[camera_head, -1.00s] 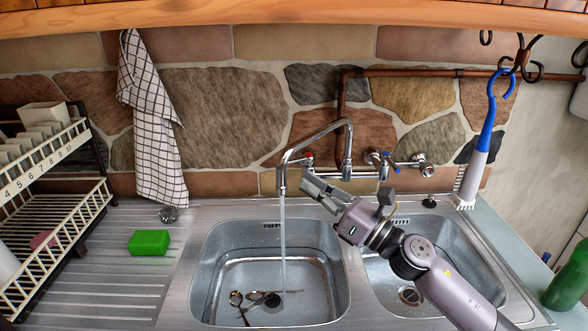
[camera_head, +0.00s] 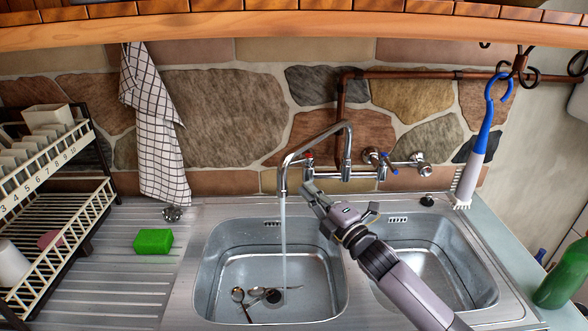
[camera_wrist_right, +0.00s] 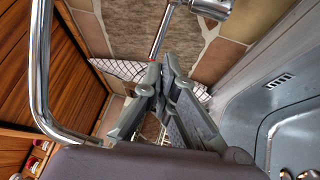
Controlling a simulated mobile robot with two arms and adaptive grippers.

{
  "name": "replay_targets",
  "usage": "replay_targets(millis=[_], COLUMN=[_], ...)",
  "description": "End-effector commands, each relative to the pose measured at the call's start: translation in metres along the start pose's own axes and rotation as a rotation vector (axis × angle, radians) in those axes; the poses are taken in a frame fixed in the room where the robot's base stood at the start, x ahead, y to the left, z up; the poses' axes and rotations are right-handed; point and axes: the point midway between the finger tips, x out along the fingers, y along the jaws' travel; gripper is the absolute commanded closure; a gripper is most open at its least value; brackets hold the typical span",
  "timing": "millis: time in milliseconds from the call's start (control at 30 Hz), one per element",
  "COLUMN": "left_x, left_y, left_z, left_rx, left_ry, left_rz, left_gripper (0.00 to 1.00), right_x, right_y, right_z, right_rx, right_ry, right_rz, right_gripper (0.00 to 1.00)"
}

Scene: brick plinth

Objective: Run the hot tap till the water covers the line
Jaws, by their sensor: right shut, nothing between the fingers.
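The chrome mixer tap is on the stone wall, its spout (camera_head: 284,180) over the left basin (camera_head: 211,280). The hot tap handle (camera_head: 309,158), marked red, is at the left of its body; its red mark (camera_wrist_right: 152,60) also shows in the wrist view. A thin stream of water (camera_head: 284,235) falls into the left basin. Cutlery (camera_head: 262,294) lies on its floor around the drain; I cannot clearly tell the line or the water level. My right gripper (camera_head: 308,188) is shut and empty, just below the hot handle; I cannot tell whether it touches. My left gripper is not in view.
The cold tap handle (camera_head: 384,160), marked blue, is right of the hot one. A green sponge (camera_head: 153,241) lies on the left drainboard beside the dish rack (camera_head: 75,235). A checked towel (camera_head: 157,140) and a blue-handled brush (camera_head: 478,150) hang behind. A green bottle (camera_head: 562,278) stands at right.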

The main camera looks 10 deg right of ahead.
Motion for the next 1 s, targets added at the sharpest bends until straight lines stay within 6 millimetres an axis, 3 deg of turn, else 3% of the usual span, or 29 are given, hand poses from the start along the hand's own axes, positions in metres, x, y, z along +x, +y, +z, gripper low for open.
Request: replay_targets(millis=[33,200,400,867,1000], left_x=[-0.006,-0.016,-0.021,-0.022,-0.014], left_y=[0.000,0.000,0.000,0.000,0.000], left_z=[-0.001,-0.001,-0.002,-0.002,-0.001], left_rx=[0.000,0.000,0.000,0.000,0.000], left_ry=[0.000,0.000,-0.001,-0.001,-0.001], left_rz=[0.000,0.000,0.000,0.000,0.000], left_gripper=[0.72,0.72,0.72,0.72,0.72], right_x=[0.014,0.046,0.067,0.072,0.080], right_y=[0.005,0.004,0.002,0.000,-0.003], right_z=[-0.001,-0.001,-0.001,-0.001,-0.002], right_rx=[0.001,0.000,0.000,-0.002,-0.002], right_ry=[0.001,0.001,0.001,0.001,0.002], right_rz=[0.004,0.002,0.002,0.001,0.004], right_gripper=[1.00,1.00,1.00,1.00,1.00])
